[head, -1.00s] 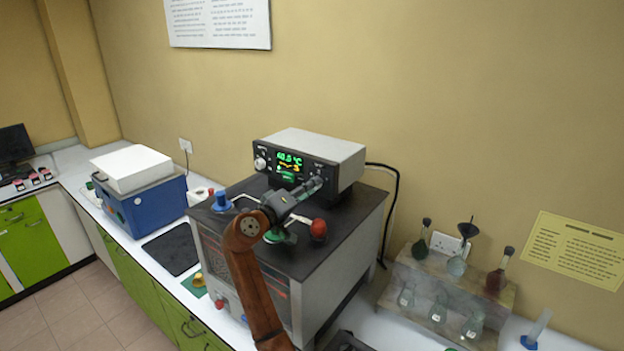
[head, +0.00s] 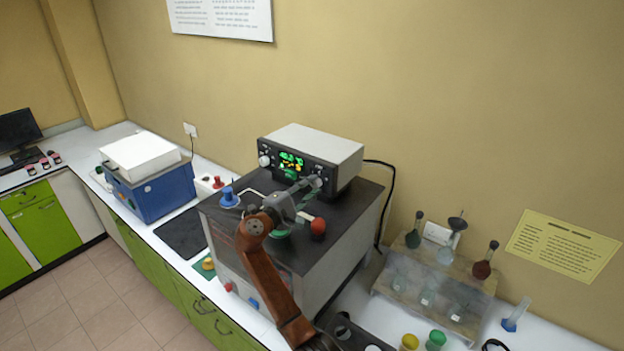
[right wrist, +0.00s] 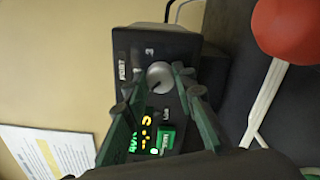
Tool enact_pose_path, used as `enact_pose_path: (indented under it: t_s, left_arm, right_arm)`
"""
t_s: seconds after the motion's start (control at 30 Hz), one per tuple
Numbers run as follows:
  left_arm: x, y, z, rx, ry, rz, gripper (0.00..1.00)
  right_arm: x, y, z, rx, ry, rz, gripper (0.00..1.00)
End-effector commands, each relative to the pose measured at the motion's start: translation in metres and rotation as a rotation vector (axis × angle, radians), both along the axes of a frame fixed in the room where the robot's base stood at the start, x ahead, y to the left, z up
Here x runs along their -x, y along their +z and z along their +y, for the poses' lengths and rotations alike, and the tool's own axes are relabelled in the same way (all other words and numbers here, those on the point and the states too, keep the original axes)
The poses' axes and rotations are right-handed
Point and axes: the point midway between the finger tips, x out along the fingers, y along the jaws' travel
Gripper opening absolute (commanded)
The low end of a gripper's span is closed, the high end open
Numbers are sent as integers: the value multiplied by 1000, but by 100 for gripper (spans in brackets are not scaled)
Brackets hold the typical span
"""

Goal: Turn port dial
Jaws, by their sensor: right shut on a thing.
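The port dial (right wrist: 160,76) is a silver round knob beside a "PORT" label on the black front panel, in the right wrist view. My right gripper (right wrist: 157,88) has its dark green fingers on either side of the dial and is shut on it. In the head view my right gripper (head: 312,185) reaches the right part of the panel of the grey control box (head: 318,146), where it hides the dial. The lit display (head: 291,161) shows green and yellow characters too blurred to read. My left gripper is in neither view.
The control box stands on a dark-topped cabinet (head: 345,213) with a red ball-shaped knob (head: 318,227) and a blue knob (head: 229,196) on top. A flask rack (head: 440,285) stands right. A blue box (head: 158,195) with a white lid stands left.

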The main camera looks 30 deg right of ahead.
Motion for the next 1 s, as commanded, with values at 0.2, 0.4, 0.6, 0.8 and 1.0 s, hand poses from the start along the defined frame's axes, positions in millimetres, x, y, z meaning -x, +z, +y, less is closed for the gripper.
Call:
enact_pose_path:
  t_s: [0.2, 0.4, 0.6, 0.8, 1.0]
  left_arm:
    - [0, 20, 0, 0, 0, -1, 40]
    - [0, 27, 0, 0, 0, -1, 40]
    - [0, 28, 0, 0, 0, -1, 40]
    - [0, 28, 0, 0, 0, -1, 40]
    - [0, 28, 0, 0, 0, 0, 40]
  right_arm:
    - [-1, 4, 1, 48, 4, 107, 0]
    - [-1, 3, 1, 69, 3, 159, 0]
    - [-1, 2, 1, 77, 3, 178, 0]
    - [-1, 2, 1, 77, 3, 179, 0]
    - [-1, 2, 1, 77, 3, 179, 29]
